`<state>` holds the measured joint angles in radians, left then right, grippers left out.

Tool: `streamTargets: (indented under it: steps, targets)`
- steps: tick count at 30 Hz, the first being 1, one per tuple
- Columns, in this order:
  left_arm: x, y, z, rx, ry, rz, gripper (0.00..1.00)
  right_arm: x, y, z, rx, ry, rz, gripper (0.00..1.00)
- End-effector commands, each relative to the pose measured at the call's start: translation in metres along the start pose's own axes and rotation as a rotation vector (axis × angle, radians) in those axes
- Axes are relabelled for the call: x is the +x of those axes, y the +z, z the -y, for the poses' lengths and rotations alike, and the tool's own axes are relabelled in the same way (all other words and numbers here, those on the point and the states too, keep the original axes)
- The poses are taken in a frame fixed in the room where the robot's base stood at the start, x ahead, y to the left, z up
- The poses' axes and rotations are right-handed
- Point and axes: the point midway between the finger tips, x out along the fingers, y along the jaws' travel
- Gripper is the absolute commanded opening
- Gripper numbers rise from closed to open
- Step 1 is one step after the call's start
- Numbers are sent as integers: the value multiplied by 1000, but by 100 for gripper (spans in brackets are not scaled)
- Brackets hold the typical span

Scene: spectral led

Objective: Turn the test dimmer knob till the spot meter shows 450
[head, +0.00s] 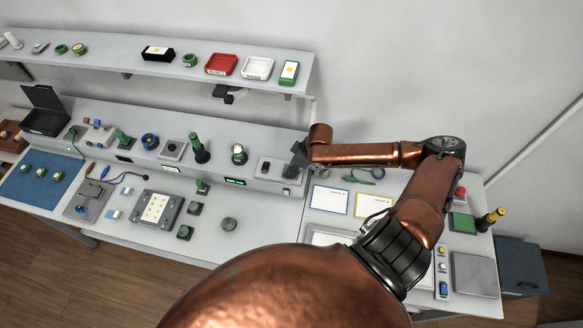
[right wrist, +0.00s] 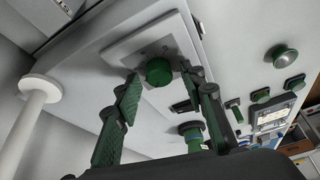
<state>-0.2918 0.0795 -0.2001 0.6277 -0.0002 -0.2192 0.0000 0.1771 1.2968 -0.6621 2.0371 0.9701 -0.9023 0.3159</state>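The green dimmer knob (right wrist: 158,72) sits on a pale square plate (right wrist: 130,48) in the right wrist view. My right gripper (right wrist: 160,85) is open, with one finger on each side of the knob in the picture. I see no clear contact with it. In the head view my right gripper (head: 299,156) is at the right end of the raised console, and I cannot make out the knob there. A lit green display (head: 235,181) is on the console front; its digits are too small to read, and I cannot tell if it is the spot meter. My left gripper is not in view.
A shelf (head: 130,66) with trays runs above the console. Several lamps and fixtures, including a dark green cylinder (head: 199,150), stand left of the gripper. A white post (right wrist: 30,125) is at the left in the wrist view. Cards (head: 330,200) lie on the bench below my forearm.

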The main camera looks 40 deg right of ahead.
Motion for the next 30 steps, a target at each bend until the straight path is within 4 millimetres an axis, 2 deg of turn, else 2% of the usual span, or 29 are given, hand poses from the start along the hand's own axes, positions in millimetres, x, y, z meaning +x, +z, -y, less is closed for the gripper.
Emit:
streamTargets:
  steps: [2,9,15,23,30]
  targets:
    - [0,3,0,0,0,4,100,0,0,0,1,0,0,30]
    - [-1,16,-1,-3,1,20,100,0,1,0,1,0,0,14]
    - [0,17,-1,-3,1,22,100,0,0,0,1,0,0,0]
    - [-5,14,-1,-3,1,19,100,-1,0,1,23,7,0,0]
    - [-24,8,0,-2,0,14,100,-3,-1,3,136,51,0,0]
